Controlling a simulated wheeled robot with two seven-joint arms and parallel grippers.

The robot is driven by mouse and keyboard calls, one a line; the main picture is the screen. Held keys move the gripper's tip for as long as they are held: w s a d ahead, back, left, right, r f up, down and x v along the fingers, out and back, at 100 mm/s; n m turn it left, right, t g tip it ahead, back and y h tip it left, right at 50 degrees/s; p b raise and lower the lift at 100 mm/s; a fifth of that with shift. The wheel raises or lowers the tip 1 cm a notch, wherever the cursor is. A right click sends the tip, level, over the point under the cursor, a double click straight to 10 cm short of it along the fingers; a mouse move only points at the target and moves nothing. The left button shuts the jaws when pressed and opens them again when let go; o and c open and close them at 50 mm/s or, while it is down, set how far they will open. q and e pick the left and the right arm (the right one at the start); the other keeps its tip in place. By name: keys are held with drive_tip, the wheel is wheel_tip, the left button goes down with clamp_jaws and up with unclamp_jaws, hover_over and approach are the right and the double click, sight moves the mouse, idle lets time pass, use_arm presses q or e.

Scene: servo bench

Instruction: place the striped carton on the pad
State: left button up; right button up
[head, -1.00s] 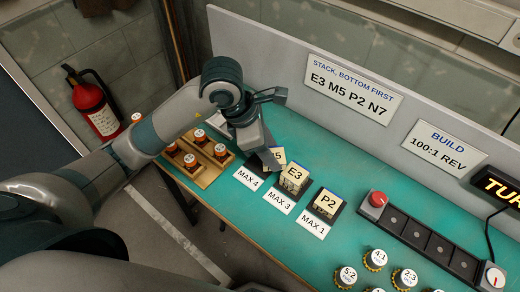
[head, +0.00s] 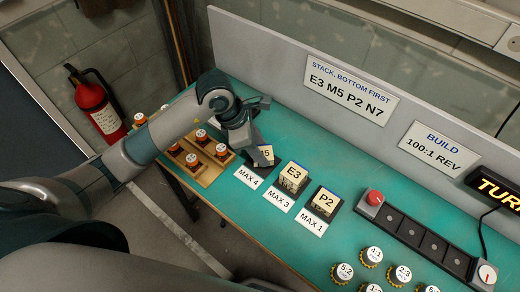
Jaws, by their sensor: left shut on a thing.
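Three small cream cartons stand in a row behind white cards on the green bench: one marked M5 (head: 266,153), one marked E3 (head: 292,174) and one marked P2 (head: 325,200). Each has a blue edge; I cannot tell which one is called striped. My left gripper (head: 260,157) is shut on the M5 carton and partly hides it, above the MAX 4 card (head: 249,177). Dark pads show under E3 and P2 (head: 333,213); what lies under M5 is mostly hidden. My right gripper is out of view.
A wooden rack with orange-banded jars (head: 204,171) stands at the left end. The bench behind the cartons is clear, up to a grey panel (head: 290,60).

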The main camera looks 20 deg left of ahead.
use_arm(q)
drive_tip(key=shift+f, duration=0.85)
drive_tip(key=shift+f, duration=0.2)
drive_tip(key=o, duration=1.1)
drive_tip(key=shift+r, duration=0.1)
drive_tip(key=shift+c, duration=0.2)
drive_tip(key=shift+r, duration=0.1)
drive_tip(key=shift+r, duration=0.1)
